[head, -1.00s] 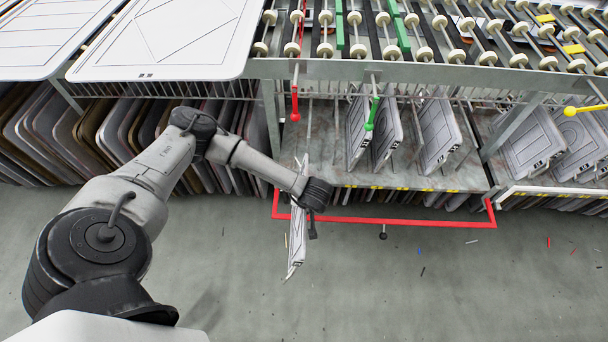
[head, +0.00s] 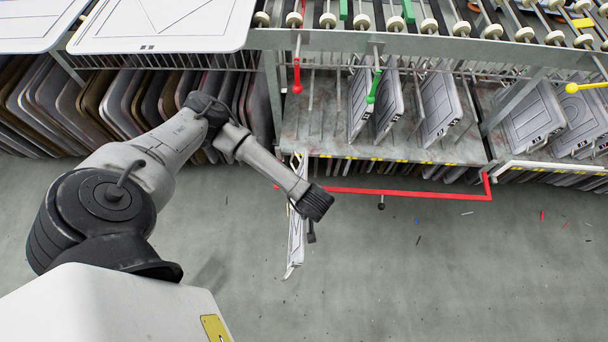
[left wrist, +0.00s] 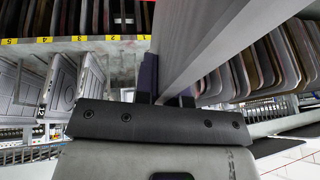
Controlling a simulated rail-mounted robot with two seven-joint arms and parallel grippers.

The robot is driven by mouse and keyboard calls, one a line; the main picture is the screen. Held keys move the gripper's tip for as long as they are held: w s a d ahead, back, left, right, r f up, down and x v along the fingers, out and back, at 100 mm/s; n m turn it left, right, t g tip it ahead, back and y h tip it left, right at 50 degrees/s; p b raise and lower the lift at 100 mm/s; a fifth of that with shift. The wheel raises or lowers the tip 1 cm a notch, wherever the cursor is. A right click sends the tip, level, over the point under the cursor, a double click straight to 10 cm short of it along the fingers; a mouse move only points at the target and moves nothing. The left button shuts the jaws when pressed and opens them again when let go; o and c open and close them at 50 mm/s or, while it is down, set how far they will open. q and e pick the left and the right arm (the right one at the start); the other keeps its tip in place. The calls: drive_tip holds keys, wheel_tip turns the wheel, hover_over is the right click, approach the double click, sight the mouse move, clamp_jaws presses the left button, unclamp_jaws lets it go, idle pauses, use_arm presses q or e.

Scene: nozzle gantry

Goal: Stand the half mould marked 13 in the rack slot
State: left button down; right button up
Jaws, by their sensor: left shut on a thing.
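My left gripper (head: 305,215) is shut on a thin pale half mould (head: 296,240), seen almost edge-on, hanging upright in front of the rack. In the left wrist view the mould (left wrist: 205,50) runs up and away from between the fingers (left wrist: 168,92). I cannot read a number on it. The rack (head: 400,152) has a shelf with thin upright rods and yellow slot labels along its front edge. Its left part (head: 318,125) holds no mould; several grey moulds (head: 438,110) lean in its middle and right. My right gripper is not in view.
A red bar (head: 420,194) runs in front of the rack, close to the held mould. Red (head: 297,75) and green (head: 373,85) handles hang above the shelf. A dense row of boards (head: 60,110) stands left. The floor (head: 450,270) in front has only small scraps.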

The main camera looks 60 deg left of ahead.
sight(302, 251)
use_arm(q)
drive_tip(key=shift+s+d+r+p, duration=0.1)
drive_tip(key=shift+s+d+p, duration=0.1)
drive_tip(key=shift+s+d, duration=0.3)
drive_tip(key=shift+s+d+r+p, duration=0.15)
drive_tip(key=shift+s+d, duration=0.15)
drive_tip(key=shift+d, duration=0.35)
drive_tip(key=shift+s+d+f+p, duration=0.1)
drive_tip(key=shift+s+d+p, duration=0.15)
drive_tip(key=shift+s+d, duration=0.5)
drive_tip(key=shift+s+d+r+p, duration=0.1)
drive_tip(key=shift+s+d+p, duration=0.3)
drive_tip(key=shift+d, duration=0.55)
drive_tip(key=shift+s+d+f+p, duration=0.1)
drive_tip(key=shift+s+d+p, duration=0.05)
drive_tip(key=shift+s+d, duration=0.65)
drive_tip(key=shift+s+d+p, duration=0.2)
drive_tip(key=shift+s+d, duration=0.35)
drive_tip(key=shift+d, duration=0.25)
drive_tip(key=shift+s+d+p, duration=0.2)
drive_tip(key=shift+s+d, duration=0.35)
drive_tip(key=shift+d, duration=0.2)
drive_tip(key=shift+s+d+p, duration=0.2)
drive_tip(key=shift+s+d, duration=0.35)
drive_tip(key=shift+d, duration=0.25)
drive_tip(key=s+d+p, duration=0.1)
drive_tip(key=s+d, duration=0.5)
drive_tip(key=d, duration=0.3)
drive_tip(key=shift+s, duration=0.4)
